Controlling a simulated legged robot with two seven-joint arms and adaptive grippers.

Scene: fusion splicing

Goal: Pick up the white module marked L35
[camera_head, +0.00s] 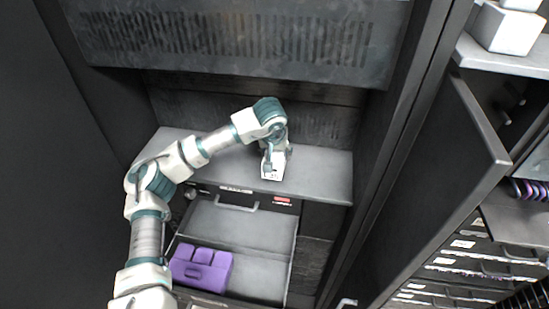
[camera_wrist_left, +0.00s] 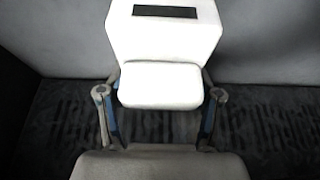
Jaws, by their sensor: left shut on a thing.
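A white module (camera_head: 272,171) is at the grey shelf inside the dark cabinet in the head view, with small dark marking on its face that is too small to read. In the left wrist view the white module (camera_wrist_left: 165,40) fills the upper middle, with a black strip on it. My left gripper (camera_head: 273,158) reaches down over the module and is shut on it. In the left wrist view the fingers of my left gripper (camera_wrist_left: 160,103) lie on either side of the module's near end. I cannot tell whether the module touches the shelf. My right gripper is not in view.
The grey shelf (camera_head: 325,175) is clear around the module. Below it, an open drawer (camera_head: 240,228) holds a purple block (camera_head: 201,268). A dark open door (camera_head: 440,190) stands at the right. White boxes (camera_head: 503,28) sit on a shelf at the upper right.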

